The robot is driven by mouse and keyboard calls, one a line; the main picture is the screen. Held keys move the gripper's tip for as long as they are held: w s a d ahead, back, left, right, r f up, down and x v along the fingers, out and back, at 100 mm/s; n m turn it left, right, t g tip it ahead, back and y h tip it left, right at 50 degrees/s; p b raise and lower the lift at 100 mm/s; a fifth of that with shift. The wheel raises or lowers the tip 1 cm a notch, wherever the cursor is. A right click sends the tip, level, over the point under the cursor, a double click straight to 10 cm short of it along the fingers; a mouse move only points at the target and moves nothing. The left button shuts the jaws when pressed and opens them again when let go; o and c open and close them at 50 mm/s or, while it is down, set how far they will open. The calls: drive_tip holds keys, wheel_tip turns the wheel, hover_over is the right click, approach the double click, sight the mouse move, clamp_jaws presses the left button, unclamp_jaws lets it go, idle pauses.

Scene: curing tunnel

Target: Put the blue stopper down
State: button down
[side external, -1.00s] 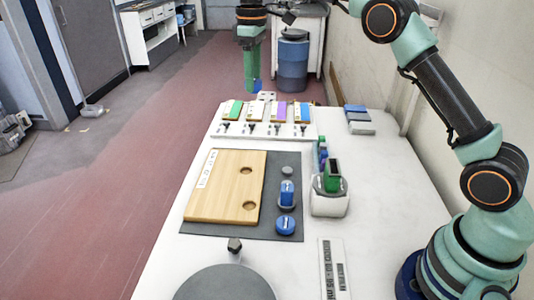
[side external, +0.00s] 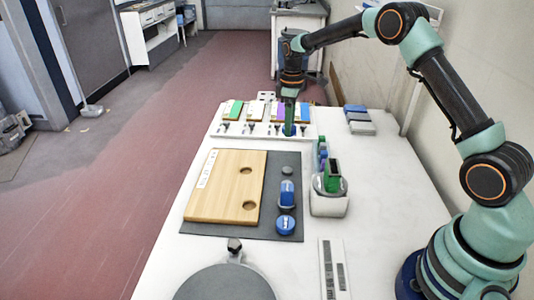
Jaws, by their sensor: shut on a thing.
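My gripper (side external: 290,121) is pointed down over the back part of the white table. It is shut on the blue stopper (side external: 290,131), which shows only as a small blue patch at the fingertips. The stopper is in front of the right part of a white rack (side external: 262,129) with coloured cards and dark knobs. I cannot tell whether the stopper touches the rack or table or hangs just above.
A wooden board (side external: 222,187) with two round holes lies on a dark mat (side external: 288,168). Blue pieces (side external: 287,193) stand on the mat's right side. A white holder (side external: 330,206) with coloured items is right of it. A grey disc (side external: 225,285) is at the front.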

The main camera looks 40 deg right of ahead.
drive_tip(key=shift+f, duration=3.8)
drive_tip(key=shift+f, duration=0.15)
drive_tip(key=shift+c, duration=1.5)
unclamp_jaws()
